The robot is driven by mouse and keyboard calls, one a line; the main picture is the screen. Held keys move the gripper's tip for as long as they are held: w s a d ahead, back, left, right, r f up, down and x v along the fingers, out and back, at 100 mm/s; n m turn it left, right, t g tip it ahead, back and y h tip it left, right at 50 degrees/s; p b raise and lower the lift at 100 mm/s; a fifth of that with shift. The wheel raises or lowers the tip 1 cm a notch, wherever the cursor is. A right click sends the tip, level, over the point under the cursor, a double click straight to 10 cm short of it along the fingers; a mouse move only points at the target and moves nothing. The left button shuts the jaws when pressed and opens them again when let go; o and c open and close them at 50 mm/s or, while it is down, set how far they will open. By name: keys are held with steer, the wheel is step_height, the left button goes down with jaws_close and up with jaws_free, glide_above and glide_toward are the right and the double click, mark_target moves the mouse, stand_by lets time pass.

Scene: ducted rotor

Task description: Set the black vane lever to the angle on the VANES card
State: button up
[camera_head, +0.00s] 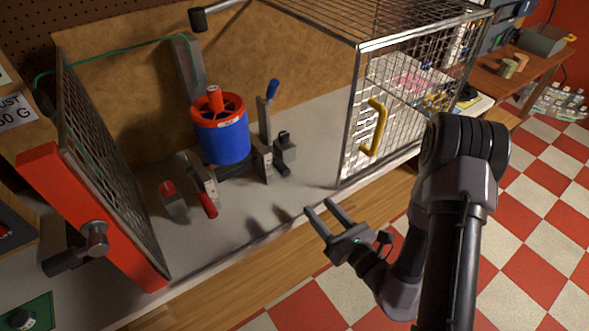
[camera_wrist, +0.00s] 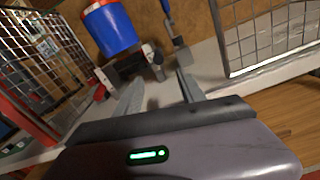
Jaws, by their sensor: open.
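My gripper (camera_head: 320,207) is open and empty in the head view, in front of the bench edge, below and right of the rotor. Its two fingers also show in the wrist view (camera_wrist: 160,78), pointing toward the bench with nothing between them. Several black parts are in view: a knob on a grey rod (camera_head: 198,19) at the top, a handle on the red-framed panel (camera_head: 66,262) at left, and a small block beside the rotor (camera_head: 283,139). I cannot tell which is the vane lever. My gripper touches none of them. I cannot make out a VANES card.
The blue ducted rotor (camera_head: 224,141) with a red top stands mid-bench, amid red clamp handles (camera_head: 207,205) and a blue-handled lever (camera_head: 270,92). A wire cage with a yellow handle (camera_head: 376,127) stands right. A partly cut-off card (camera_head: 14,110) hangs left. The bench front is clear.

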mark_target(289, 176)
steer(key=x, duration=1.6)
steer(key=shift+s+a, duration=0.1)
steer(key=shift+a, duration=0.1)
jaws_close()
stand_by(0.4)
